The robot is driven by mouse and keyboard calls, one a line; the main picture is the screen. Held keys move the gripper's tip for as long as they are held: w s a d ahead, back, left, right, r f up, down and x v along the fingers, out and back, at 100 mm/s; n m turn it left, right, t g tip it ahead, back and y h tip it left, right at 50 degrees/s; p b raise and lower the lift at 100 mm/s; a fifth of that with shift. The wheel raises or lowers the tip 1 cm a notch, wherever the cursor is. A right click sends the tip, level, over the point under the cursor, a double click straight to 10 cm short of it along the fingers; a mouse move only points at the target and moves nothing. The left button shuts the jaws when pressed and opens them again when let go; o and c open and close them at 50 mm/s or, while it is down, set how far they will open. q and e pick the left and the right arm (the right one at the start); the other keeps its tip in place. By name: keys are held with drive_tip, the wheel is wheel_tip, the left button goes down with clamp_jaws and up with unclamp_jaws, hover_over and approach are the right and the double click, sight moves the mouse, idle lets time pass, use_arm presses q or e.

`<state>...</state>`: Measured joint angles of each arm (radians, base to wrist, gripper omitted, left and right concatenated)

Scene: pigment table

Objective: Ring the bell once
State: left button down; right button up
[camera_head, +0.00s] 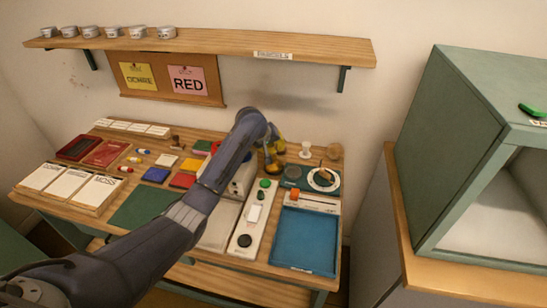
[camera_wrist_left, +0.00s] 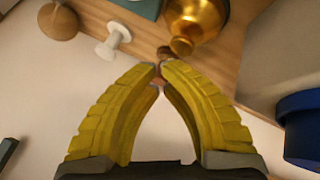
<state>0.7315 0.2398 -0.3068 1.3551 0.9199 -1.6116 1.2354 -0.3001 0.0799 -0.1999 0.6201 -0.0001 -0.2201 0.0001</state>
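My left arm reaches across the table in the head view. Its yellow-fingered left gripper (camera_head: 277,147) is at the back of the table, in front of the wall. In the left wrist view the fingers (camera_wrist_left: 160,68) come together at their tips and look shut. A brass bell (camera_wrist_left: 195,22) with a round shiny body is just beyond the tips, slightly right. A small brown piece (camera_wrist_left: 165,51) is right at the fingertips; I cannot tell whether they touch it. In the head view the bell is largely covered by the gripper. My right gripper is not in view.
A white spool (camera_head: 305,150) and a round wooden piece (camera_head: 334,151) stand right of the gripper. A wall shelf (camera_head: 220,45) hangs above.

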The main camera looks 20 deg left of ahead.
use_arm(q)
drive_tip(key=shift+r, duration=2.5)
